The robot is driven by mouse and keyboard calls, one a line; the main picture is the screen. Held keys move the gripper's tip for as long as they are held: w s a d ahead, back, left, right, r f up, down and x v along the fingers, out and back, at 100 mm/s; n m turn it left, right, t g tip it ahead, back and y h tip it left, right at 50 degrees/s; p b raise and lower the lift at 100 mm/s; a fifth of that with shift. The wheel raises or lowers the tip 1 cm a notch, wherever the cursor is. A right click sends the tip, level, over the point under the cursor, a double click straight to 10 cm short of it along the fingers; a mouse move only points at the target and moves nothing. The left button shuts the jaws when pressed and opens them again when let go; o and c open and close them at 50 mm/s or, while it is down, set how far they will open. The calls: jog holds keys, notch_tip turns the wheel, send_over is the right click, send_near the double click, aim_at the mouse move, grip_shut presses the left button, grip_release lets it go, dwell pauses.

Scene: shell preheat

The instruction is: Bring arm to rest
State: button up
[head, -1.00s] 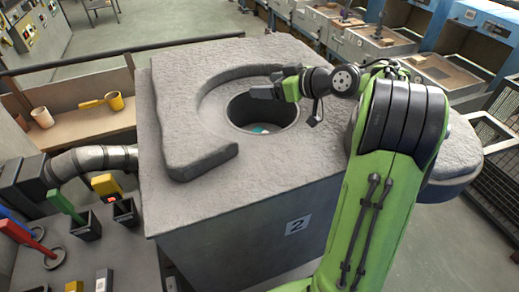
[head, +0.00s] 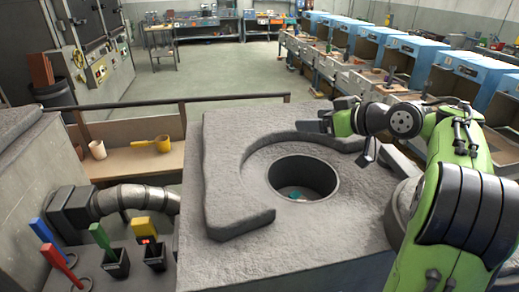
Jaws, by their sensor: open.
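My green and black arm reaches in from the right of the head view. My gripper (head: 312,124) is over the far part of the grey stone-like block, near the raised curved rim (head: 235,190). Its jaws are small in the picture, and nothing shows between them. The block (head: 330,240) has a round dark hole (head: 303,177) in its top, with a small teal and reddish thing deep inside. The gripper is beyond the hole, not over it.
Left of the block are a silver duct (head: 125,199) and a bench with red, blue, green and yellow-handled items. A shelf behind holds a cream cup (head: 97,149) and a yellow ladle (head: 161,144). Blue booths (head: 405,55) line the right. The floor (head: 215,75) beyond is open.

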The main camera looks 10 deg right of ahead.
jog(key=s+a+f+m+g+h, duration=0.3)
jog(key=s+a+h, duration=0.1)
jog(key=s+a, duration=0.75)
jog(key=shift+m+g+h, duration=0.7)
jog(key=shift+g, duration=0.1)
jog(key=s+f, duration=0.1)
jog(key=s, duration=0.2)
jog(key=s+f, duration=0.2)
jog(key=s, duration=0.2)
jog(key=s+a+f, duration=0.1)
jog(key=s, duration=0.3)
jog(key=shift+f, duration=0.25)
jog(key=s+d+f+m+g+h, duration=0.1)
jog(key=s+d+f, duration=0.1)
jog(key=s+f, duration=0.4)
jog(key=s, duration=0.3)
jog(key=shift+d+m+g, duration=0.15)
jog(key=shift+m+g, duration=0.15)
jog(key=shift+s, duration=0.1)
